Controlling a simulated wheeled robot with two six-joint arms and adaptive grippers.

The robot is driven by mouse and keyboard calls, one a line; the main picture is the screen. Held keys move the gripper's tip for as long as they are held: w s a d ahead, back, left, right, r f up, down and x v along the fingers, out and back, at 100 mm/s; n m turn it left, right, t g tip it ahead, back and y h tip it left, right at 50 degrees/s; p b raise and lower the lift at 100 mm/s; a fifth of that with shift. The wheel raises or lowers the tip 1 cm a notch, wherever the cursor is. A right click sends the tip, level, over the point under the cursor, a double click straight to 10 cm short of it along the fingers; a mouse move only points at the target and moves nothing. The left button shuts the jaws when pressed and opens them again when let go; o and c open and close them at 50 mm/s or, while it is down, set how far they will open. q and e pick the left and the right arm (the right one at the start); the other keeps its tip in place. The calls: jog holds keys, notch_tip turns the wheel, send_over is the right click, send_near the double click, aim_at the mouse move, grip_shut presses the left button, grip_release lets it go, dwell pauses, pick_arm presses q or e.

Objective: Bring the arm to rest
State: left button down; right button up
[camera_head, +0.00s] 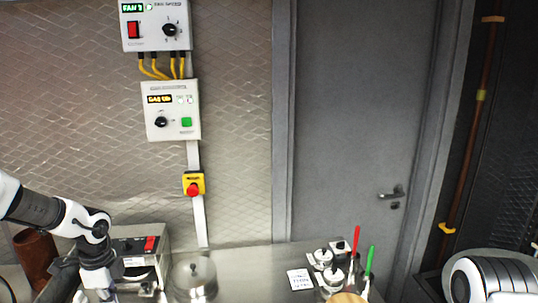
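My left arm (62,216) comes in from the left and bends down at a dark joint. Its wrist (98,279) points down at the bottom edge, in front of a steel box with a red switch. The fingers of my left gripper are cut off below the picture, so I cannot see what they hold. My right gripper is out of the picture.
A steel counter (238,265) carries the switch box (138,250), a lidded steel pot (193,279), a white card (299,279) and small lidded pots (332,278) with red and green handles. Control boxes (171,110) and a red emergency button (194,189) hang behind. A grey door (350,120) is closed.

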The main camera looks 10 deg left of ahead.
pick_arm(q)
jog(key=s+f+m+g+y+b, duration=0.1)
jog(key=s+f+m+y+b, duration=0.35)
jog(key=s+f+m, duration=0.8)
jog(key=s+f+m+g+y+b, duration=0.25)
jog(key=f+m+b, duration=0.45)
jog(key=f, duration=1.2)
jog(key=s+d+f+n+t+h, duration=0.1)
jog(key=d+n, duration=0.4)
jog(key=n, duration=0.6)
jog(key=s+d+f+n+t+h, duration=0.1)
jog(key=s+d+f+n+h, duration=0.2)
jog(key=n, duration=0.9)
jog(key=s+d+f+n+t+h+b, duration=0.1)
jog(key=s+d+f+n+h, duration=0.2)
jog(key=d+n, duration=0.6)
jog(key=shift+s+d+f+n+t, duration=0.15)
jog(key=shift+s+f+n+t, duration=0.15)
jog(key=shift+n, duration=0.85)
pick_arm(e)
notch_tip(320, 180, down, 13)
jog(key=w, duration=0.1)
jog(key=shift+w+a+f, duration=0.15)
jog(key=shift+w+a, duration=0.05)
